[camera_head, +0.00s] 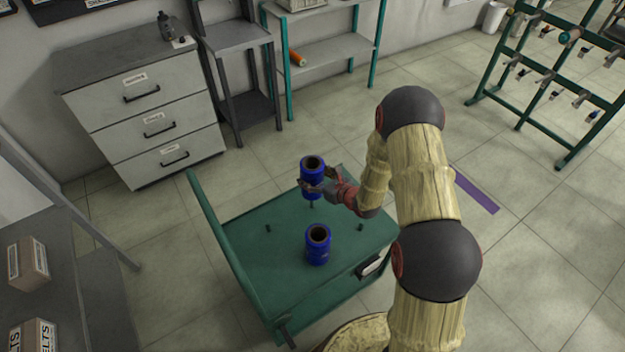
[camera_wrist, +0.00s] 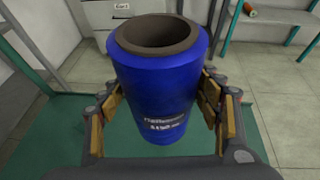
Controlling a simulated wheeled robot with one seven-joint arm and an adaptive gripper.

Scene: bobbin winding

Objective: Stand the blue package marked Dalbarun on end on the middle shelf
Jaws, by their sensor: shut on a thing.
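A blue package (camera_head: 312,180), a cylinder with a brown hollow core, is upright in my gripper (camera_head: 318,187) over the far part of the green cart (camera_head: 250,265). A short peg shows just below it, so it seems held above the cart top. In the wrist view the same package (camera_wrist: 157,90) sits between both fingers, which are shut on its sides. Its dark label has white print too blurred to read surely. A second blue package (camera_head: 318,250) stands upright on the cart, nearer. Which shelf is the middle one is unclear.
A grey shelf unit (camera_head: 237,38) and a teal-legged one (camera_head: 335,52) holding an orange spool (camera_head: 297,58) stand at the back. Drawers (camera_head: 150,115) are at back left. A dark rack with boxes (camera_head: 27,263) is at left. A teal rack (camera_head: 545,75) stands right.

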